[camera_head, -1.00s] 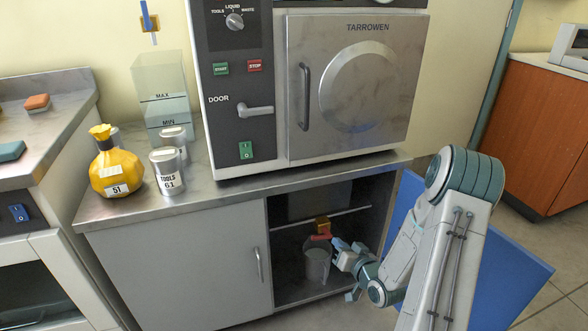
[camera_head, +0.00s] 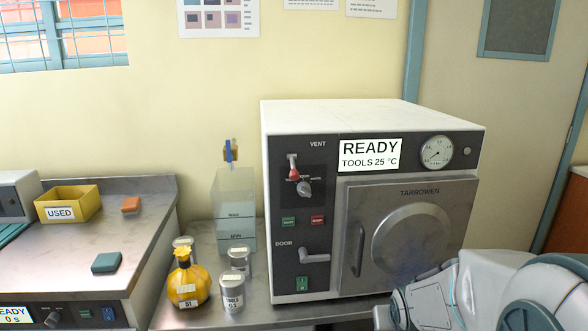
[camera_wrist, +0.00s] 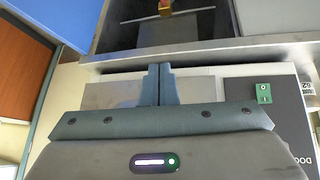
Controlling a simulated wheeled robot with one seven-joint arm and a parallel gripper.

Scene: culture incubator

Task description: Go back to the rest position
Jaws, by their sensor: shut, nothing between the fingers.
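My gripper (camera_wrist: 160,84) shows in the wrist view with its two fingers together and nothing between them. The wrist view is turned over, and the fingers point toward the counter edge and the open cabinet below. In the head view my arm is folded at the bottom right, in front of the steel autoclave (camera_head: 455,150). My fingertips do not show in the head view.
The autoclave door (camera_head: 405,230) looks closed. A yellow flask (camera_head: 188,285), metal canisters (camera_head: 231,295) and a clear tank (camera_head: 235,195) stand left of it. A yellow USED bin (camera_head: 68,203) is on the left counter. The cabinet's inside (camera_wrist: 115,30) shows in the wrist view.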

